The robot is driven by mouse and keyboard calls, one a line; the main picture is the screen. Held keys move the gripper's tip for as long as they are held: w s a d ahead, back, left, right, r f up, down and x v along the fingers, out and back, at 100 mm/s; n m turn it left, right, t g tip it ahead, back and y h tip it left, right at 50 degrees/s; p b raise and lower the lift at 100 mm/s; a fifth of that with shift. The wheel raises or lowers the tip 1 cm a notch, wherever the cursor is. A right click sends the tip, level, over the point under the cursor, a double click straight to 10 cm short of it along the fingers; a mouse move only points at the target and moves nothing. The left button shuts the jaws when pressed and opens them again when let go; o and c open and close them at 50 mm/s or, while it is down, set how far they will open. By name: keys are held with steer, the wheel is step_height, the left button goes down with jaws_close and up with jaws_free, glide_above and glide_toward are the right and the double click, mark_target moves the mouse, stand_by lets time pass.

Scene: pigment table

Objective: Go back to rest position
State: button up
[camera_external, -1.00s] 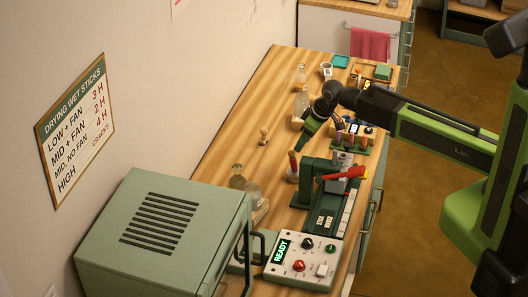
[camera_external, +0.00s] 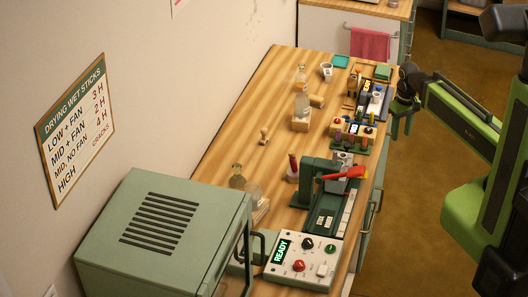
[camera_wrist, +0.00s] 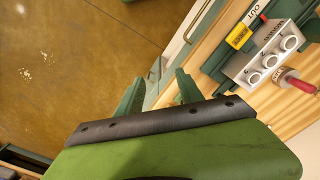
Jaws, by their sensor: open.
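My gripper (camera_external: 401,128) is open and empty, with its fingers pointing down just past the right edge of the wooden table (camera_external: 240,130). In the wrist view my gripper (camera_wrist: 157,90) shows two separate green fingers with nothing between them, over the brown floor and the table's edge. My arm is drawn back to the right of the table in the external view.
A green press with a red lever (camera_external: 345,173), a control box reading READY (camera_external: 303,260) and a green oven (camera_external: 165,235) stand at the front. Racks of small items (camera_external: 352,133) line the right edge. The floor (camera_external: 420,230) right of the table is clear.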

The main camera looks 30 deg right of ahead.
steer(key=shift+d, duration=0.15)
step_height(320, 180, down, 5)
steer(key=b, duration=0.5)
